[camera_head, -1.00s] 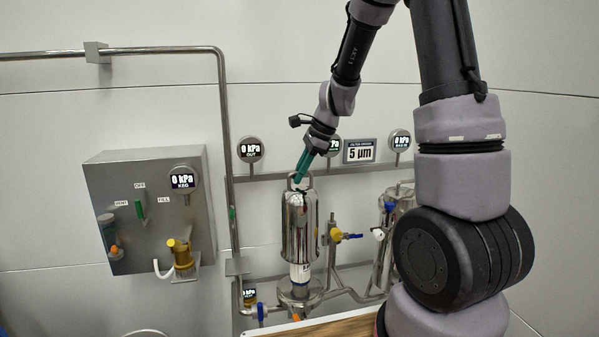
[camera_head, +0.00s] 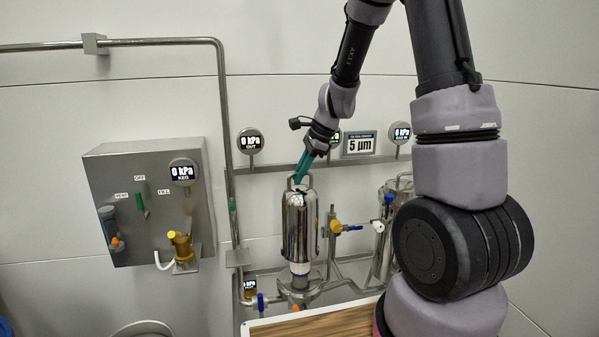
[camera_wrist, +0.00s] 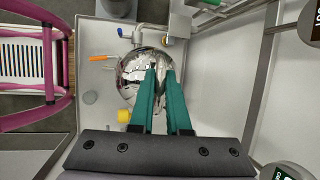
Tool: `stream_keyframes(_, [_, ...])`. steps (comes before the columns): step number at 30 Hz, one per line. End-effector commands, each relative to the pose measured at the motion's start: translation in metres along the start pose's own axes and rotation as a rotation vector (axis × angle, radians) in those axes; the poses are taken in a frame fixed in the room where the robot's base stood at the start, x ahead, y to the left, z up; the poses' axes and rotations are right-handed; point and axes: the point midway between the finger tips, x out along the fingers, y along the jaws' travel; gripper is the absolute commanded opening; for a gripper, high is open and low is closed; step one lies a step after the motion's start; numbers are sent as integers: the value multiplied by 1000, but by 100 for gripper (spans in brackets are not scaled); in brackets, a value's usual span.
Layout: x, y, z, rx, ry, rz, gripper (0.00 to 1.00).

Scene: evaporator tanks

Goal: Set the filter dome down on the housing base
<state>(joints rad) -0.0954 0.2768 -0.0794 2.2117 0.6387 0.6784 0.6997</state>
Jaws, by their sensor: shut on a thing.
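The filter dome (camera_head: 299,228) is a tall shiny metal cylinder with a loop handle on top, standing upright in the head view. My gripper (camera_head: 301,172) has teal fingers shut on the dome's handle from above. The white cartridge (camera_head: 300,267) shows as a short band below the dome's lower rim; the rest of it is hidden inside. The housing base (camera_head: 300,290) is directly below, with a gap between its metal rim and the dome. In the wrist view the dome's rounded top (camera_wrist: 140,68) lies beneath the teal fingers (camera_wrist: 158,72).
A pipe with a yellow-and-blue valve (camera_head: 340,227) stands close right of the dome, and a second metal vessel (camera_head: 392,240) is further right. A blue-handled valve (camera_head: 261,302) is at lower left. A wooden-topped table (camera_head: 335,322) is in front; a grey control box (camera_head: 150,200) hangs left.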

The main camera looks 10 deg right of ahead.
Motion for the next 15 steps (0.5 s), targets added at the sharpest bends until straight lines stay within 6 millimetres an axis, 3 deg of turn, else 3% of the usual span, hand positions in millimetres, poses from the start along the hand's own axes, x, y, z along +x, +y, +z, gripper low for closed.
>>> stream_keyframes(15, [11, 2, -4, 0, 0, -2, 0])
